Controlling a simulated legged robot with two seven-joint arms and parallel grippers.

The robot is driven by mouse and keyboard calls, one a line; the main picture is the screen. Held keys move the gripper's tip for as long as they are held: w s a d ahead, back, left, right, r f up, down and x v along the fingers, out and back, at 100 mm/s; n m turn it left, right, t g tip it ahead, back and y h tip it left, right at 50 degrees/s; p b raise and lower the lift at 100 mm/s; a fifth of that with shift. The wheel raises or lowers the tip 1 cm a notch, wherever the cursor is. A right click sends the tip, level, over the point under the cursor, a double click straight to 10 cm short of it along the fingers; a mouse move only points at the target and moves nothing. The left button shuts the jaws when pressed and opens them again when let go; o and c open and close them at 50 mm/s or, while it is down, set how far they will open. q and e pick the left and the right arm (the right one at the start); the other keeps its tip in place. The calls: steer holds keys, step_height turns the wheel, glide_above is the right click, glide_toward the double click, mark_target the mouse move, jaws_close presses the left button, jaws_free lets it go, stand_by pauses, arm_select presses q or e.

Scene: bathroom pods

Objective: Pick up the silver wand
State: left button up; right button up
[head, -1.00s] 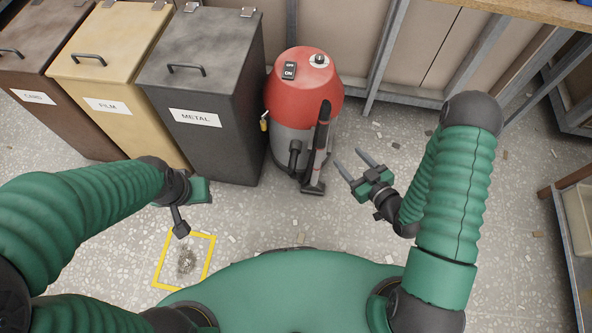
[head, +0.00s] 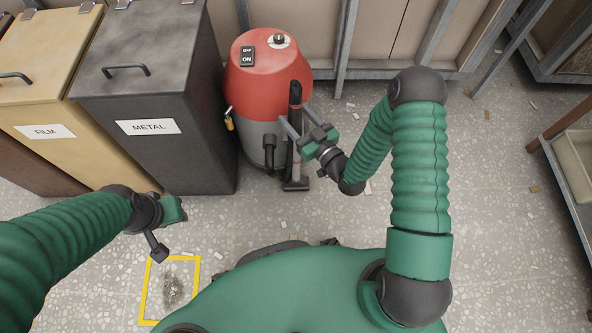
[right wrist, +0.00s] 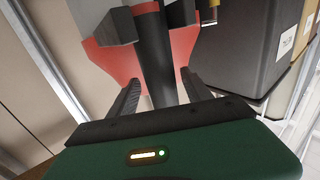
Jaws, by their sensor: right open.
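The wand (head: 295,96) stands upright at the front of the red and grey vacuum cleaner (head: 268,68), with a dark upper part and a floor nozzle at its foot. My right gripper (head: 294,117) is open, its fingers pointing at the wand, one to each side of it. In the right wrist view the wand shows as a dark tube (right wrist: 157,65) between the spread fingers (right wrist: 159,88), with gaps at both sides. Part of its lower length is hidden by the gripper in the head view. My left gripper (head: 158,246) hangs low over the floor, away from the wand; its jaw opening is unclear.
A grey METAL bin (head: 150,90) stands close left of the vacuum, with a tan FILM bin (head: 40,85) beyond. A metal-framed wall is behind. A yellow floor square (head: 152,283) surrounds a debris patch. Open floor lies to the right, before a shelf (head: 570,170).

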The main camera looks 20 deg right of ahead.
steer(key=x, duration=0.3)
steer(key=shift+f+b, duration=0.2)
steer(key=shift+b, duration=0.1)
steer(key=shift+r, duration=0.1)
jaws_close()
